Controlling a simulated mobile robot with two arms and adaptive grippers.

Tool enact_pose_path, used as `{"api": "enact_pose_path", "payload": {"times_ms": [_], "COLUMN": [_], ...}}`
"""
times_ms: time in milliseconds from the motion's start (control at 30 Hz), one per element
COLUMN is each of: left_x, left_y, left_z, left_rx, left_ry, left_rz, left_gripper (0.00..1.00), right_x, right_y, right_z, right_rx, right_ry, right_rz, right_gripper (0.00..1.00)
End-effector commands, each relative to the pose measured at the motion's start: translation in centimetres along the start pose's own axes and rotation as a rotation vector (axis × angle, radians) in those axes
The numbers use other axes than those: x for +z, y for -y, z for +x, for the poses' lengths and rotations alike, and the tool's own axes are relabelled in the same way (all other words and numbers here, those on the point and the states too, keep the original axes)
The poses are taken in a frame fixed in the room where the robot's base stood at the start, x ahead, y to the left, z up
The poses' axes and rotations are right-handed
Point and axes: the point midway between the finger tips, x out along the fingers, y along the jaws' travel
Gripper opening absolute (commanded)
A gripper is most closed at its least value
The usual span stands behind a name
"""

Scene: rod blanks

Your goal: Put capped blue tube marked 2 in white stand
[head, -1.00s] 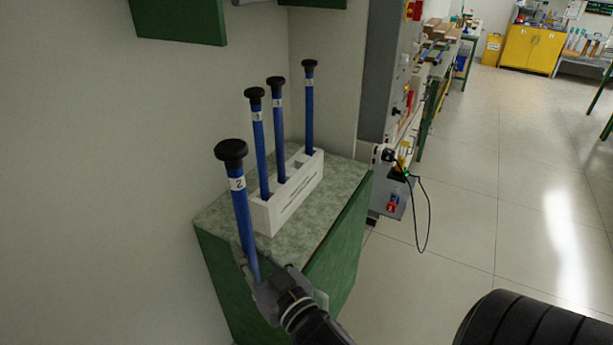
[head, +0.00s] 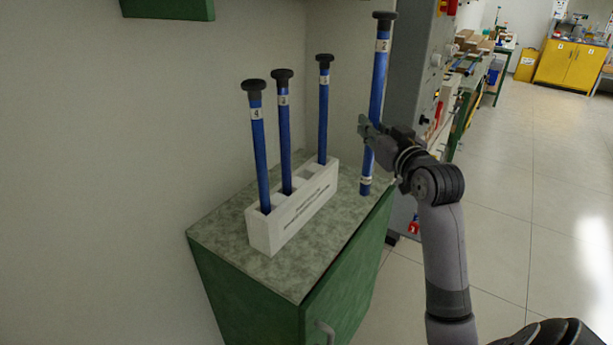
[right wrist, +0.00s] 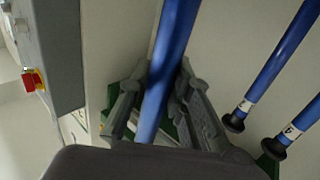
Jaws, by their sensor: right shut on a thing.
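The capped blue tube marked 2 (head: 378,75) stands nearly upright in my right gripper (head: 370,130), to the right of the stand. Its black cap is at the top and its lower end hangs low near the cabinet top's right edge; whether it touches cannot be told. The right gripper is shut around its middle; the right wrist view shows the fingers (right wrist: 155,100) around the blue tube (right wrist: 172,45). The white stand (head: 292,215) holds three other capped blue tubes, with an open slot (head: 310,173) between the middle and far ones. My left gripper is not in view.
The near tube (head: 260,150) is marked 4; the middle tube (head: 284,130) and far tube (head: 323,110) stand behind it. The stand rests on a green cabinet's speckled top (head: 222,232), with walls behind. A grey panel (head: 408,70) rises at the back right.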

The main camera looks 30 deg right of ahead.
Motion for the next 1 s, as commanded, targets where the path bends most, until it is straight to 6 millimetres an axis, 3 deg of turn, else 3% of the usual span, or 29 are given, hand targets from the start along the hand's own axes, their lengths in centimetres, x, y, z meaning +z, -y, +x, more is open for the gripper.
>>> {"api": "enact_pose_path", "payload": {"times_ms": [400, 667, 1000], "left_x": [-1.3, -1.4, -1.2], "left_y": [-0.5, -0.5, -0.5], "left_z": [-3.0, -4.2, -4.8], "left_rx": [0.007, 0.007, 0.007], "left_ry": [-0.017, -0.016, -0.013], "left_rz": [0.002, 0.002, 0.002], "left_gripper": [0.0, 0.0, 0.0], "right_x": [-0.4, -0.3, 6.3], "right_y": [7.3, 10.6, 10.6], "right_z": [8.9, 13.1, 13.2], "right_rx": [-0.004, -0.002, -0.001], "right_ry": [-0.001, -0.001, 0.003], "right_rz": [0.006, 0.003, 0.0], "right_gripper": [0.0, 0.0, 0.0]}}
